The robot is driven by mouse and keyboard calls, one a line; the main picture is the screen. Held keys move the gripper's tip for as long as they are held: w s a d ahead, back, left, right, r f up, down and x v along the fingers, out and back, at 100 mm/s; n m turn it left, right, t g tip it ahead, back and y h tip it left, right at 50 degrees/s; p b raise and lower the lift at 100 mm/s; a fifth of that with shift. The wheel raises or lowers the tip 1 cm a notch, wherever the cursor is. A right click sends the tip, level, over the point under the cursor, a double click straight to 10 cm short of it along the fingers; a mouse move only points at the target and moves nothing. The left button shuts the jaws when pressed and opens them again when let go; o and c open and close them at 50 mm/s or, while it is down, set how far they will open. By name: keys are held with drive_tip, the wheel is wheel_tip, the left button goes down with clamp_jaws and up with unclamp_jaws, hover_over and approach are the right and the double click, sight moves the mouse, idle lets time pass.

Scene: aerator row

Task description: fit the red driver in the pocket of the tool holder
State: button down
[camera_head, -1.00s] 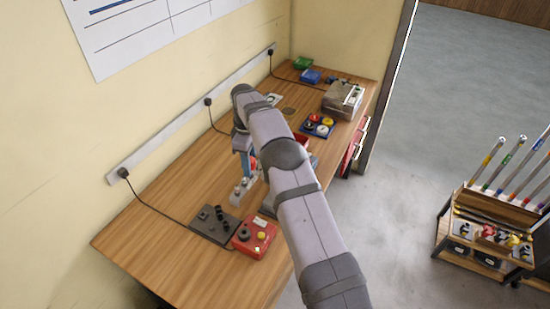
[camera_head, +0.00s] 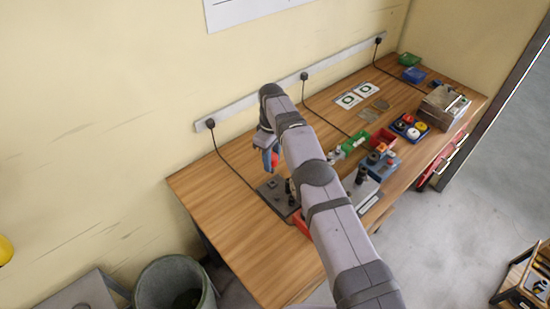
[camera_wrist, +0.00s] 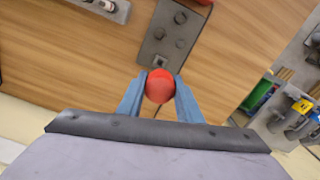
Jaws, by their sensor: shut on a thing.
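My gripper (camera_wrist: 160,92) is shut on the red driver (camera_wrist: 160,84). Its round red end shows between the two blue fingers in the wrist view. In the head view a bit of the red driver (camera_head: 275,160) shows beside the blue fingers (camera_head: 268,158), above the bench. The dark grey plate, which looks like the tool holder (camera_head: 268,190), lies just below the gripper in the head view. In the wrist view the tool holder (camera_wrist: 148,48) shows several round dark parts and a small square pocket (camera_wrist: 159,62) just beyond the driver. The driver's lower end is hidden.
A red box (camera_head: 302,226) beside the plate is mostly hidden by my arm. Grey fixtures (camera_head: 366,200), a green block (camera_head: 355,142) and a blue tray (camera_head: 398,134) stand farther along the bench (camera_head: 215,190). The bench is clear left of the plate.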

sight(272, 173)
drive_tip(key=shift+f+b, duration=1.55)
drive_tip(key=shift+f, duration=0.9)
drive_tip(key=shift+f+b, duration=1.05)
drive_tip(key=shift+b, duration=0.2)
drive_tip(key=c, duration=1.2)
unclamp_jaws()
drive_tip(key=shift+r, duration=0.15)
wheel_tip(272, 173, up, 7)
drive_tip(key=p, duration=0.5)
